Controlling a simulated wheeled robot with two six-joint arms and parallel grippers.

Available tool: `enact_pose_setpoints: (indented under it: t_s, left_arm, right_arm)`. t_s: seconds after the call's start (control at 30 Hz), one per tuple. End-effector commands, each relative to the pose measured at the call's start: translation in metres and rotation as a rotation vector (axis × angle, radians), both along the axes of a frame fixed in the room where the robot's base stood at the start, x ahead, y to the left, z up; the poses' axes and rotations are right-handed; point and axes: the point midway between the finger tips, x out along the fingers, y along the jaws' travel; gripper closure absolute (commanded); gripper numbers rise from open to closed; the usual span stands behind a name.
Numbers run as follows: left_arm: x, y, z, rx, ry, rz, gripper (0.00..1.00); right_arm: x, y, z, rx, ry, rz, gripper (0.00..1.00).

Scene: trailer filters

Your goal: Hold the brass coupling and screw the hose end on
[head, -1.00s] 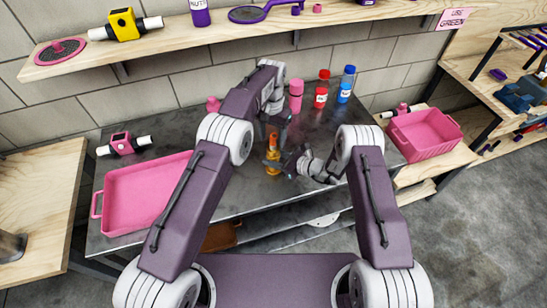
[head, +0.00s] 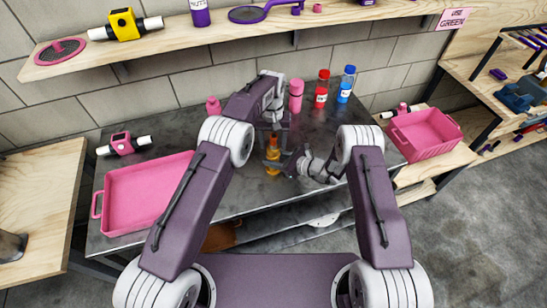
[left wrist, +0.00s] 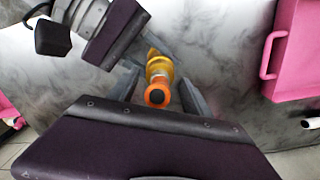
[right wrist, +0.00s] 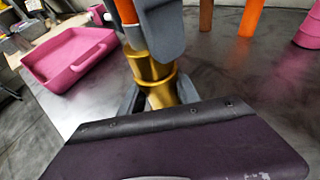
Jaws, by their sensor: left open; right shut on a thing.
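The brass coupling (head: 272,168) stands upright on the dark bench, and it fills the middle of the right wrist view (right wrist: 155,75). My right gripper (head: 277,161) is shut on it from the right. An orange hose end (head: 273,142) with a dark centre sits at the coupling's top, and the left wrist view looks down on it (left wrist: 157,96). I cannot tell how far it is threaded on. My left gripper (head: 273,130) is above it, fingers pointing down. Its fingers (left wrist: 157,92) are open, one on each side of the hose end, apparently not touching it.
A pink tray (head: 108,212) lies at the left of the bench. A pink bottle (head: 296,96), a red bottle (head: 321,90) and a blue-capped bottle (head: 346,85) stand behind, to the right. A pink bin (head: 425,150) stands at far right. Bare bench surrounds the coupling.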

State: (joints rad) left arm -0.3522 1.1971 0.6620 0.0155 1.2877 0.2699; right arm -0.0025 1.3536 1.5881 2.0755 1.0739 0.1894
Motion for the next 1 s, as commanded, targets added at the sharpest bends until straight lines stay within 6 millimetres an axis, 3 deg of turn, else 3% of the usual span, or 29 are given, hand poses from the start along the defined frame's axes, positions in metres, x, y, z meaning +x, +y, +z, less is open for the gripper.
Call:
enact_pose_setpoints:
  t_s: [0.2, 0.57, 0.77, 0.8, 0.97, 1.0]
  left_arm:
    - [0.000, 0.000, -0.025, 0.000, 0.001, -0.001, 0.43]
    - [0.000, -0.001, -0.029, 0.000, -0.001, -0.001, 0.43]
    - [0.000, -0.001, -0.029, 0.000, -0.001, -0.001, 0.98]
    - [0.000, -0.001, -0.029, 0.000, -0.001, -0.001, 1.00]
    - [0.000, -0.001, -0.029, 0.000, -0.001, -0.001, 1.00]
    - [0.000, 0.000, -0.029, 0.000, -0.001, -0.001, 0.49]
  right_arm:
    - [0.000, 0.000, 0.001, 0.001, -0.002, 0.000, 1.00]
    - [0.000, 0.000, 0.001, 0.001, -0.002, 0.000, 1.00]
    - [0.000, 0.000, 0.001, 0.001, -0.002, 0.000, 1.00]
    - [0.000, 0.000, 0.001, 0.001, -0.002, 0.000, 1.00]
    - [0.000, 0.000, 0.001, 0.001, -0.002, 0.000, 1.00]
    - [0.000, 0.000, 0.001, 0.001, -0.002, 0.000, 1.00]
